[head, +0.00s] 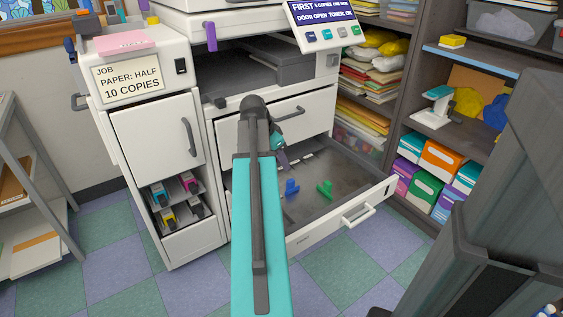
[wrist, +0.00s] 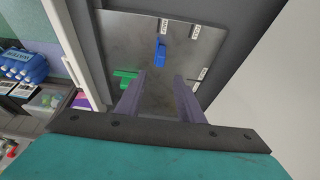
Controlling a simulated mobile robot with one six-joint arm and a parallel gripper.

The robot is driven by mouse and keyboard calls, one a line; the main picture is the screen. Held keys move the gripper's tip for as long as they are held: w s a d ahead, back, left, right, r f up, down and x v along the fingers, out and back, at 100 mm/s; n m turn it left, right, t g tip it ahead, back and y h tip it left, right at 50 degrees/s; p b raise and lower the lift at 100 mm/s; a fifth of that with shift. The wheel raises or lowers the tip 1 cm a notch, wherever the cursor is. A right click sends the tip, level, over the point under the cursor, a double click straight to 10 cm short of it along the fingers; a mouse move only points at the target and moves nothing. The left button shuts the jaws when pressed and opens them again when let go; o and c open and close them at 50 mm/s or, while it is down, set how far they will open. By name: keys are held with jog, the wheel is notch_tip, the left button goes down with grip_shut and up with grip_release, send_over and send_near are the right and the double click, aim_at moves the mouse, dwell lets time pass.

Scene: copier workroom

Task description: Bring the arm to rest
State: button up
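My arm reaches forward from the bottom middle of the head view to the copier. My gripper (head: 283,162) hangs over the pulled-out paper drawer (head: 317,217), at its left back part. In the wrist view my gripper (wrist: 158,88) has its two fingers apart with nothing between them. The drawer floor (wrist: 130,42) lies beyond the fingertips. A blue guide (head: 291,188) and a green guide (head: 325,189) stand on the drawer floor, apart from my gripper. They also show in the wrist view as the blue guide (wrist: 160,50) and the green guide (wrist: 125,76).
The copier's closed upper drawer (head: 290,118) is just behind my arm. A side cabinet (head: 155,135) with a job sign (head: 130,85) stands left. Shelves with boxes (head: 440,160) stand right. A dark grey bin-like object (head: 500,230) fills the lower right. Floor is free front left.

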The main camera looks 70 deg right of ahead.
dwell(0.4)
jog(key=w+a+f+n+y+p, duration=0.1)
jog(key=w+a+f+n+p, duration=0.4)
jog(key=a, duration=0.6)
jog(key=w+a+f+n+y+p, duration=0.1)
jog(key=w+a+f+n+p, duration=0.3)
jog(key=w+a+f, duration=0.45)
jog(key=w+a+f+n+y+p, duration=0.1)
jog(key=w+a+f+n+p, duration=0.3)
jog(key=a, duration=0.8)
jog(key=s+a+f+n+g+y+p, duration=0.1)
jog(key=s+a+n+p, duration=0.2)
jog(key=a, duration=0.6)
jog(key=s+a+f+n+p, duration=0.25)
jog(key=a+p, duration=0.25)
jog(key=a, duration=0.4)
jog(key=s+a+n+g+p, duration=0.2)
jog(key=s+a+n+p, duration=0.3)
jog(key=s+a, duration=0.6)
jog(key=shift+a+f+n, duration=0.25)
jog(key=shift+a+n, duration=0.3)
jog(key=shift+a, duration=0.1)
